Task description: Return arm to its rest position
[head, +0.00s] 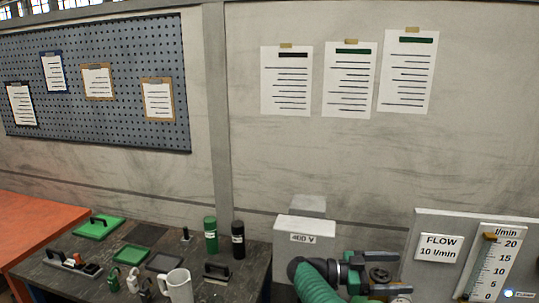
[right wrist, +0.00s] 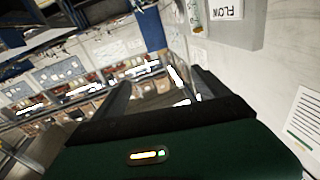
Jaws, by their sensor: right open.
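My right gripper (right wrist: 160,80) shows in the right wrist view as a dark green body with two dark fingers spread apart. It is open, and nothing is visible between the fingers. My left gripper is not in view. No microscope is recognisable in either view.
A dark bench (head: 140,280) at lower left carries a white mug (head: 178,287), a green bottle (head: 210,236), a black bottle (head: 238,240) and green trays.

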